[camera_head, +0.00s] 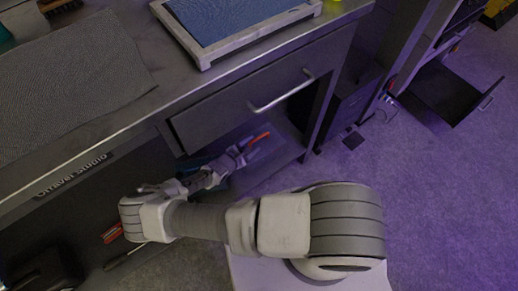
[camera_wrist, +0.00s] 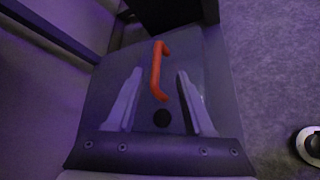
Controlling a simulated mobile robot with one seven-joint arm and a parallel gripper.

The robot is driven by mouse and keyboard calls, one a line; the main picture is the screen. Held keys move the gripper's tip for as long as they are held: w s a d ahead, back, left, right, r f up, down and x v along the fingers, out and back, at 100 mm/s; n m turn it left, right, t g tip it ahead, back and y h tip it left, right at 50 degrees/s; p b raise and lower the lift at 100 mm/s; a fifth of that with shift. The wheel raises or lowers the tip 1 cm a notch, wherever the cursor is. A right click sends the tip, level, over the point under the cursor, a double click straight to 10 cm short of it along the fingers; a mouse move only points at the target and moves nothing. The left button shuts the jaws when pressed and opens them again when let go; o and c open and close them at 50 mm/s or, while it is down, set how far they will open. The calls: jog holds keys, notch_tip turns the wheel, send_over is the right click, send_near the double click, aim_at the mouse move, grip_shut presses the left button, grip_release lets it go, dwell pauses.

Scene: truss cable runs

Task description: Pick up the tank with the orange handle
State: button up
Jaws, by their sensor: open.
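The tank's orange handle (camera_wrist: 158,72) stands out in the wrist view between the two fingers of my gripper (camera_wrist: 159,80), with a gap on each side. The fingers are apart and hold nothing. Around the handle is a dark grey surface; I cannot tell how much of it is the tank's body and how much is shelf. In the head view the orange handle (camera_head: 258,138) shows just beyond my gripper (camera_head: 243,148), low under the bench. The tank's body is hard to make out there.
A drawer with a bar handle (camera_head: 281,92) is right above my gripper. The bench top (camera_head: 110,105) carries a grey mat (camera_head: 70,80) and a blue-topped tray (camera_head: 225,18). A red item (camera_head: 111,233) lies at lower left. Purple floor at right is mostly clear.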

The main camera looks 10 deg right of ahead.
aim_at(258, 139)
jog(key=b+x, duration=0.2)
jog(key=x, duration=0.3)
jog(key=shift+w+a+b, duration=0.15)
jog(key=shift+w+b, duration=0.1)
jog(key=shift+b, duration=0.05)
jog(key=shift+r, duration=0.15)
grip_shut()
dwell(0.9)
